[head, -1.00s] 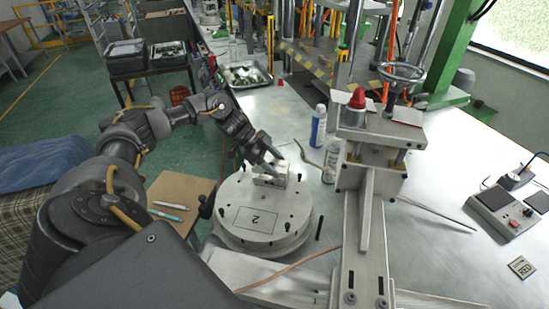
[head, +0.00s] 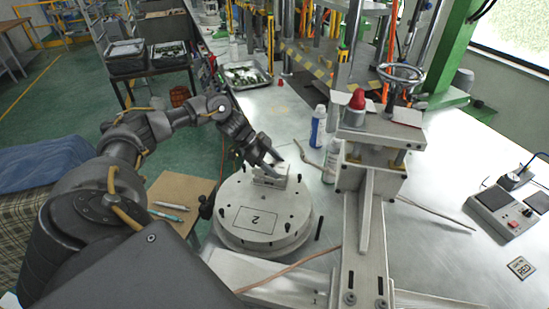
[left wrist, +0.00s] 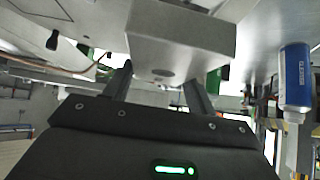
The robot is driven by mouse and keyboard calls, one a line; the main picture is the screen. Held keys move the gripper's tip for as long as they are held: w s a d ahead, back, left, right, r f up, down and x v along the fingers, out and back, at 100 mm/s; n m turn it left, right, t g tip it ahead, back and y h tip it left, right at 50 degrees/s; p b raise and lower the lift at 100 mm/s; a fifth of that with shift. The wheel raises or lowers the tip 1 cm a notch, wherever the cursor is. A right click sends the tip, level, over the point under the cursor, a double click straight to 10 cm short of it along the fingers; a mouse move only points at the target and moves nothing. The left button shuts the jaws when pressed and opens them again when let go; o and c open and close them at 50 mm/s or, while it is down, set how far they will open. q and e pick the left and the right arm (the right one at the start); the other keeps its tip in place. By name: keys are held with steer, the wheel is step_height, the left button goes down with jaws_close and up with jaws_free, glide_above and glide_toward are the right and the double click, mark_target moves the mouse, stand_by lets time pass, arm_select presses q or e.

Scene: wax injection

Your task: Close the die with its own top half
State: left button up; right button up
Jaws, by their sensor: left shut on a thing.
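My left gripper (head: 271,164) is at the top of this die, fingers pointing down and to the right. It is shut on a pale metal block, the die's top half, which shows large between the fingers in the left wrist view (left wrist: 180,48). The top half is at or just above the lower part. The fingers partly hide the seam, so I cannot tell whether they touch all round. My right gripper is not in view.
A metal press column (head: 368,215) stands close to the right of the plate. A blue-and-white spray bottle (head: 318,128) and a white one (head: 331,160) stand behind. A metal tray (head: 246,76) is farther back.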

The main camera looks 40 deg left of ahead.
arm_select(q)
steer(key=shift+p, duration=0.4)
stand_by(1.0)
steer(key=shift+f+b, duration=0.55)
steer(key=shift+f, duration=0.45)
steer(key=o, duration=1.2)
steer(key=shift+o, duration=0.2)
steer(key=shift+a, duration=0.1)
steer(key=shift+s+a+r+b, duration=0.15)
steer(key=shift+a+r+b, duration=0.05)
steer(key=shift+a+b, duration=0.1)
steer(key=b+v, duration=0.3)
steer(key=v, duration=0.5)
steer(key=shift+s+a+r, duration=0.15)
steer(key=shift+r, duration=0.2)
steer(key=shift+s+a+r, duration=0.2)
steer(key=shift+a+r, duration=0.1)
steer(key=shift+r, duration=0.2)
